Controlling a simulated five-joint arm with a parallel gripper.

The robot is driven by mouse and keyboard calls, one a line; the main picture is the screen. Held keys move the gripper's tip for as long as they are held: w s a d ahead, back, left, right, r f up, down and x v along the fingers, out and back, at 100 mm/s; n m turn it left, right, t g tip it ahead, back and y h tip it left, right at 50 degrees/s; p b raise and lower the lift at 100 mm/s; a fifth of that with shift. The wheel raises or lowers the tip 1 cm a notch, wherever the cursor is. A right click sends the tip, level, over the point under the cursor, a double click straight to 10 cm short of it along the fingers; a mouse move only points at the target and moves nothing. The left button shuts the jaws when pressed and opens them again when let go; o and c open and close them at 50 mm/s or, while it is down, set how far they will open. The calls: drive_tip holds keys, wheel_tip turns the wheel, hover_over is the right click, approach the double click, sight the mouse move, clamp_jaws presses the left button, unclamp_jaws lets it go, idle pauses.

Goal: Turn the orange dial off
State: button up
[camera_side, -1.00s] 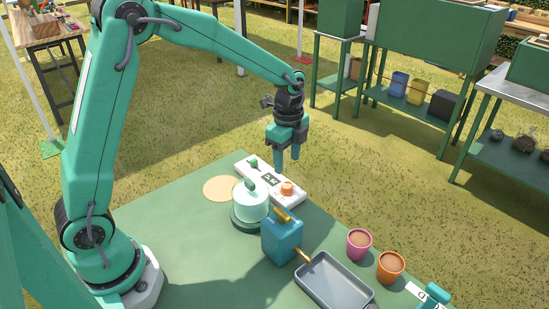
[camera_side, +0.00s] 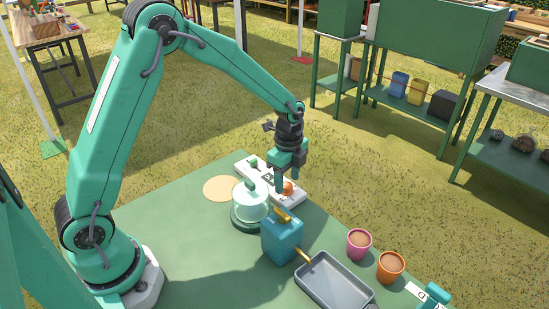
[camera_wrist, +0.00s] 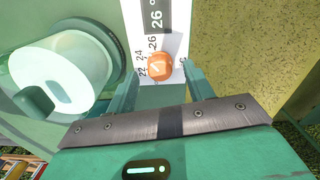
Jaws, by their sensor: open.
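The orange dial (camera_side: 288,187) sits at the right end of a white panel (camera_side: 241,166). In the wrist view the orange dial (camera_wrist: 159,67) has a pale pointer mark, with the numbers 22, 24 and 26 around its left side on the white panel (camera_wrist: 176,18). A green knob (camera_side: 253,163) sits at the panel's other end. My gripper (camera_side: 290,180) points down over the dial. In the wrist view my gripper (camera_wrist: 160,88) is open, with one finger on each side of the dial. I cannot tell whether the fingers touch it.
A pale round jar with a green handle (camera_side: 250,205) stands close beside the panel; its lid (camera_wrist: 60,75) is left of my gripper. A blue watering can (camera_side: 282,242), a grey tray (camera_side: 335,283), a pink pot (camera_side: 359,244) and an orange pot (camera_side: 390,267) stand nearer the front.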

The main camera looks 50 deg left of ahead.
drive_tip(key=shift+f, duration=0.65)
drive_tip(key=shift+c, duration=0.4)
drive_tip(key=c, duration=0.9)
